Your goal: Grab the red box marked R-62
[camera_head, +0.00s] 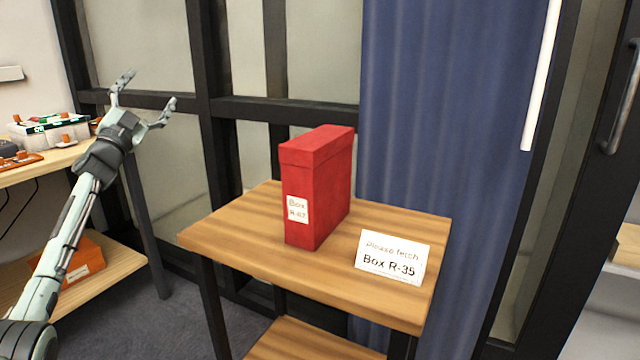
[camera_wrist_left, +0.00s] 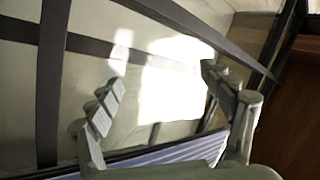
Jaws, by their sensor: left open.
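A red upright archival box (camera_head: 330,185) stands on a small wooden table (camera_head: 235,240) in the head view. Its white label (camera_head: 297,209) reads "Box R-6" with a last digit too blurred to be sure of. My left gripper (camera_head: 148,91) is raised at the left of the head view, well apart from the box, its fingers spread and empty. The left wrist view shows the same open fingers (camera_wrist_left: 160,80) with no box between them. My right gripper is not in view.
A white card (camera_head: 392,257) on the table's right front reads "Please fetch Box R-35". A shelf (camera_head: 100,283) at left holds an orange box (camera_head: 85,258). A blue curtain (camera_head: 440,120) hangs behind the table. The tabletop left of the red box is clear.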

